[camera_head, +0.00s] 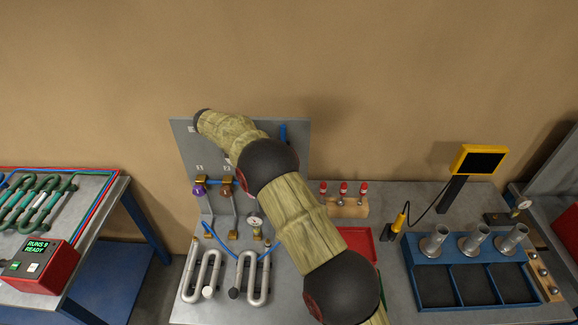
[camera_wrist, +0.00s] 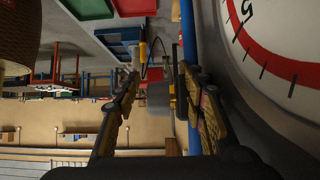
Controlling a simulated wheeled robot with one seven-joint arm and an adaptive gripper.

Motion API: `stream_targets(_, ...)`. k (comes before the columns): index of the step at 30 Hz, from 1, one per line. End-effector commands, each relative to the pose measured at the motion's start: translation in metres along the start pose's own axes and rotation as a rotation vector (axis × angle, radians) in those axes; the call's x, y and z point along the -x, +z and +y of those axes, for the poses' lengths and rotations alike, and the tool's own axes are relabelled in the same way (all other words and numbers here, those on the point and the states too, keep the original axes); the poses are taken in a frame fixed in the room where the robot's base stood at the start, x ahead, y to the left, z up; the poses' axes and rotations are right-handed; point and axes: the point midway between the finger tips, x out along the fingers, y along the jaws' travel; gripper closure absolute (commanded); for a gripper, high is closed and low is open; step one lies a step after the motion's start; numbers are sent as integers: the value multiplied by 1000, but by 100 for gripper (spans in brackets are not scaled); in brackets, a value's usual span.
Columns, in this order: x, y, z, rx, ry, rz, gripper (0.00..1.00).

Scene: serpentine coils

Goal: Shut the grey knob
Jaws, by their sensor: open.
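I cannot make out a grey knob for certain; my arm covers the middle and right of the grey upright panel (camera_head: 181,140) in the head view. A purple knob (camera_head: 200,190) and a brown knob (camera_head: 227,188) on brass valves show at the panel's lower left. In the head view the fingers are hidden at the far end of my arm, near the panel's upper left.
Silver serpentine coils (camera_head: 190,280) and a small gauge (camera_head: 255,222) stand below the panel. Right of my arm are a wooden block with red-topped pieces (camera_head: 345,207), a red tray (camera_head: 360,240) and a blue divided bin (camera_head: 430,302). A red box (camera_head: 50,272) sits on the left table.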

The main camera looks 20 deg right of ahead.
Motion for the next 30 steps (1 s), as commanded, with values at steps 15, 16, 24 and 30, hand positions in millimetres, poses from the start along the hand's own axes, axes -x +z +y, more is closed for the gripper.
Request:
stream_targets(15,75,1,0,0,0,-1,59)
stream_targets(16,76,1,0,1,1,0,59)
stream_targets(24,77,1,0,1,1,0,59)
stream_targets(30,77,0,0,2,1,-2,59)
